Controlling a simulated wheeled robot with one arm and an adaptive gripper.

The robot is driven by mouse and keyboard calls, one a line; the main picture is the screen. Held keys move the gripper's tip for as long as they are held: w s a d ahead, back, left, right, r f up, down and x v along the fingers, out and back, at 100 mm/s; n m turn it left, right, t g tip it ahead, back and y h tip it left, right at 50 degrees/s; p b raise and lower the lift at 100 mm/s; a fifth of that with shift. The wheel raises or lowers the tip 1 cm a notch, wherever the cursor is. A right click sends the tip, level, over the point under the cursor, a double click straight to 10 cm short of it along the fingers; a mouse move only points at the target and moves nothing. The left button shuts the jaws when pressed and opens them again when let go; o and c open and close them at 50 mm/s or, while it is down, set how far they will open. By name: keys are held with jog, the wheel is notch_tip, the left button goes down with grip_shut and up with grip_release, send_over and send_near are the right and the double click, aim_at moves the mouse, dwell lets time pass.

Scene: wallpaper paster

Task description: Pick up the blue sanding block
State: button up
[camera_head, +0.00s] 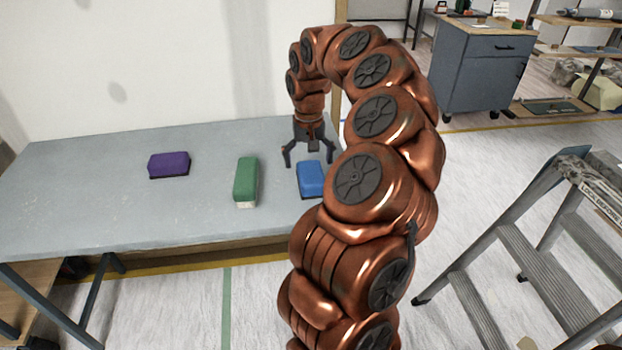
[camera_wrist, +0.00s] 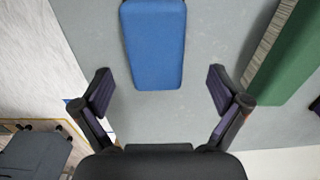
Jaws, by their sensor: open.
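The blue sanding block (camera_head: 311,179) lies on the grey table near its right end, beside my arm. It also shows in the wrist view (camera_wrist: 154,45) at the top, ahead of and between the fingers. My gripper (camera_head: 308,160) points down above the table, just behind the block in the head view. In the wrist view my gripper (camera_wrist: 160,90) is open, with its two fingers spread wider than the block and nothing between the tips. The block's far end runs out of the wrist view.
A green block (camera_head: 246,181) lies left of the blue one, and a purple block (camera_head: 169,164) farther left on the grey table (camera_head: 110,215). A stepladder (camera_head: 540,260) stands at the right. A blue-grey cabinet (camera_head: 482,70) is behind. A wall runs along the table's back.

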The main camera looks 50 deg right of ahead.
aim_at(311, 172)
jog(key=f, duration=0.3)
jog(key=shift+s+f, duration=0.15)
jog(key=shift+s, duration=0.25)
jog(key=shift+f, duration=0.7)
jog(key=c, duration=1.3)
